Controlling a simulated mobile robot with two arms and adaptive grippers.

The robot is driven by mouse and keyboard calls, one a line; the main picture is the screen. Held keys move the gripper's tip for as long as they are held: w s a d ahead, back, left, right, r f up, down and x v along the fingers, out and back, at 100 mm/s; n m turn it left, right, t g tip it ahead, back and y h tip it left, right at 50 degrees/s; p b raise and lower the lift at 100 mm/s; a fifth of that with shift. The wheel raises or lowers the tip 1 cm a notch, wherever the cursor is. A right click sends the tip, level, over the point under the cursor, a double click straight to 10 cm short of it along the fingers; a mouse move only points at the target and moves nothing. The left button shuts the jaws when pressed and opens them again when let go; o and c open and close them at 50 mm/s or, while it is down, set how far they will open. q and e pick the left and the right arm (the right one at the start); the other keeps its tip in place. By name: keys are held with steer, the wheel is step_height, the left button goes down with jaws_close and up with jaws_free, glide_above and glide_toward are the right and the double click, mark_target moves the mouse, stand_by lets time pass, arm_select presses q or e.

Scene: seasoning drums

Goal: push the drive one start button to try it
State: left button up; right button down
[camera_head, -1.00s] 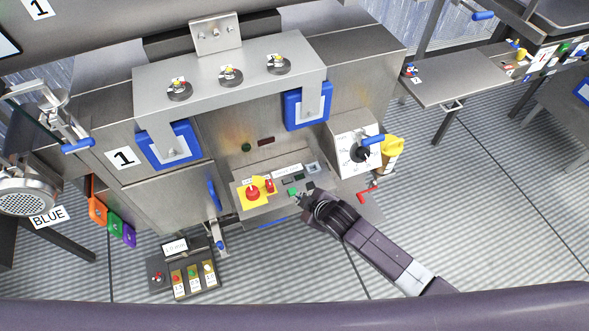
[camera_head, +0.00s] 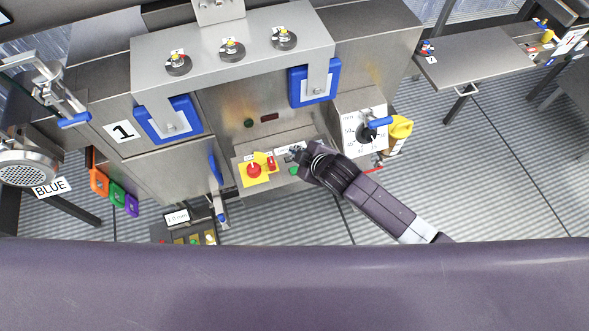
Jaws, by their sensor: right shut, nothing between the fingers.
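The control panel (camera_head: 284,183) sits low on the front of the steel machine marked 1. A green button (camera_head: 293,170), which looks like the start button, shows near the panel's right side; its label is too small to read. My right gripper (camera_head: 297,153) is shut and empty. Its fingertips are over the panel's back part, just beyond the green button in the picture. I cannot tell whether they touch the panel. The gripper and wrist hide the panel's right end. My left gripper is not in view.
A red mushroom button (camera_head: 254,170) on a yellow plate and a red switch (camera_head: 270,162) stand left of the green button. A small button box (camera_head: 185,233) is at lower left.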

steer(key=b, duration=0.7)
glide_above(295, 166)
steer(key=s, duration=0.2)
step_height(295, 166, down, 7)
steer(key=shift+r, duration=0.1)
steer(key=shift+f, duration=0.65)
steer(key=shift+f, duration=0.1)
steer(key=shift+f, duration=0.35)
steer(key=shift+f+b, duration=0.35)
steer(key=shift+f, duration=0.1)
stand_by(0.7)
steer(key=shift+s+r, duration=0.1)
steer(key=shift+r+p, duration=0.8)
steer(key=shift+p, duration=0.2)
